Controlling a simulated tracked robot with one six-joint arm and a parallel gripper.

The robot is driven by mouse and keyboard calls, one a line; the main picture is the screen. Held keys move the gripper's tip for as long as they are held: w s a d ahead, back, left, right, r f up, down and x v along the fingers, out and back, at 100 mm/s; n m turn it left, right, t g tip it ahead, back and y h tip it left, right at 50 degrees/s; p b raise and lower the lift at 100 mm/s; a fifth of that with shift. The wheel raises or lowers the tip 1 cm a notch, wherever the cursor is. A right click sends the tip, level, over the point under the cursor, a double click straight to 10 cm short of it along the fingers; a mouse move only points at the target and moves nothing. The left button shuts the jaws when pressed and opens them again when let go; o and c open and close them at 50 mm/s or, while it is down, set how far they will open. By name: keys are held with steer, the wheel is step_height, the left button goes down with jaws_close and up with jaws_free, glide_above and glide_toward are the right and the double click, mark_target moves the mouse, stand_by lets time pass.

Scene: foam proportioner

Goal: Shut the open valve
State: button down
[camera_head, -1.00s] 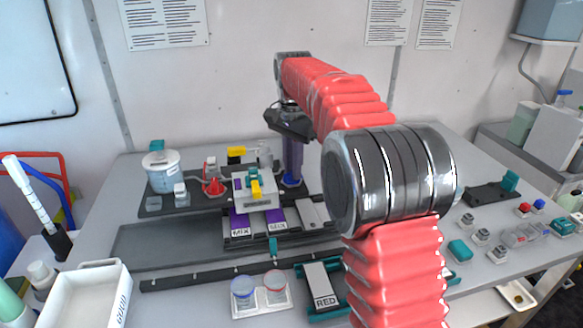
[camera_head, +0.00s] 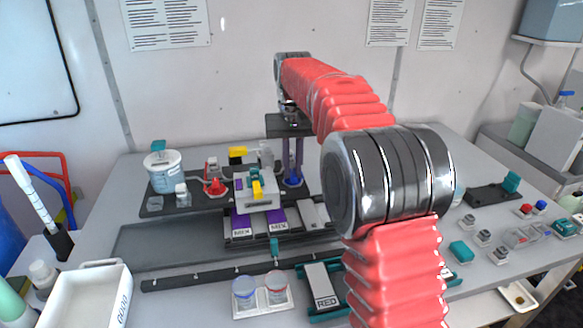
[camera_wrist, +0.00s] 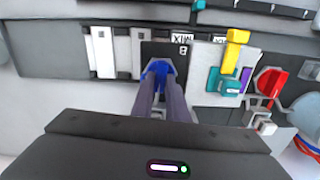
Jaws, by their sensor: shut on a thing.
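A blue valve handle (camera_head: 291,181) stands at the right end of the bench apparatus, and it also shows in the wrist view (camera_wrist: 158,70). My gripper (camera_head: 292,174) points down at it, and its two long fingers (camera_wrist: 160,82) are shut on the handle. The fingers cover part of the handle, so its exact angle is hard to tell. A red valve (camera_head: 215,186) sits to the left, and shows at the right in the wrist view (camera_wrist: 271,84). A yellow lever (camera_head: 257,190) on a pale block lies between them, with another yellow handle (camera_head: 238,152) behind.
A white lidded tub (camera_head: 162,172) stands at the left. Labelled purple plates (camera_head: 241,224) lie in front of the block. A holder with two cups (camera_head: 262,291), a RED-labelled plate (camera_head: 322,286) and a white bin (camera_head: 88,296) are nearer. Small parts lie at the right.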

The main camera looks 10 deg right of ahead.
mark_target(292, 171)
steer(key=shift+w+r+n, duration=0.1)
steer(key=shift+w+n, duration=0.05)
steer(key=shift+n, duration=0.35)
steer(key=c, duration=1.7)
jaws_free()
steer(key=shift+c, duration=0.2)
step_height(292, 171, up, 14)
steer(key=shift+f, duration=0.25)
